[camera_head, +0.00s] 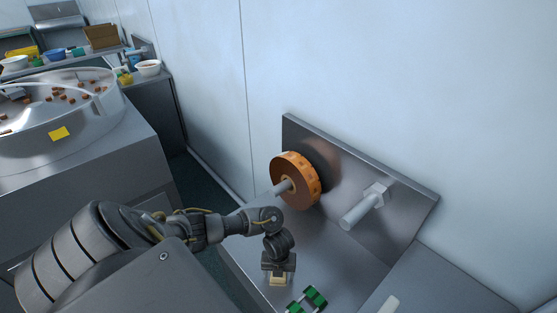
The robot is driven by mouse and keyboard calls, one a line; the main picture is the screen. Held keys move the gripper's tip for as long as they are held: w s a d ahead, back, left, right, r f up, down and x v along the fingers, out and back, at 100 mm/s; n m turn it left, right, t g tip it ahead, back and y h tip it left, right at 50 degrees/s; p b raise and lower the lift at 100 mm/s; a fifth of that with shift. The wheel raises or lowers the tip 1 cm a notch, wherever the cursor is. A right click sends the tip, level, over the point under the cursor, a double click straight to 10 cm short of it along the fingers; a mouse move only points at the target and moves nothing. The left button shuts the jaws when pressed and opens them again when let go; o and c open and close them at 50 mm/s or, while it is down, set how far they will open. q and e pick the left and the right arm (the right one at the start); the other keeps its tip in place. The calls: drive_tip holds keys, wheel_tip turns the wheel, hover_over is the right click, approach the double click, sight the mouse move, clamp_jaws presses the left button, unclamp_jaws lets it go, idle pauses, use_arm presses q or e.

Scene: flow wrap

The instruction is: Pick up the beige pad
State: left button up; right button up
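The beige pad (278,281) is a small pale block low in the head view, on or just above the metal table. My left gripper (279,270) points down directly over it. The gripper body hides the pad's upper part. The fingertips are too small and dark to show whether they touch or close on the pad. My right gripper is not in view.
A green and dark part (307,299) lies just right of the pad. An orange roll (295,180) sits on a spindle on the upright metal plate (335,165), beside a bare peg (362,209). A pale object (390,304) is at the bottom edge.

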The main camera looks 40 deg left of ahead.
use_arm(q)
drive_tip(key=c, duration=1)
drive_tip(key=shift+r, duration=0.6)
wheel_tip(320, 180, up, 2)
drive_tip(key=shift+a+r+p, duration=0.1)
drive_tip(key=shift+r+p, duration=0.15)
drive_tip(key=shift+p, duration=0.35)
drive_tip(key=s+a+r, duration=0.8)
drive_tip(key=s+r, duration=0.1)
drive_tip(key=s, duration=0.1)
drive_tip(key=shift+s+a+r+b, duration=0.15)
drive_tip(key=shift+s+a+b, duration=0.25)
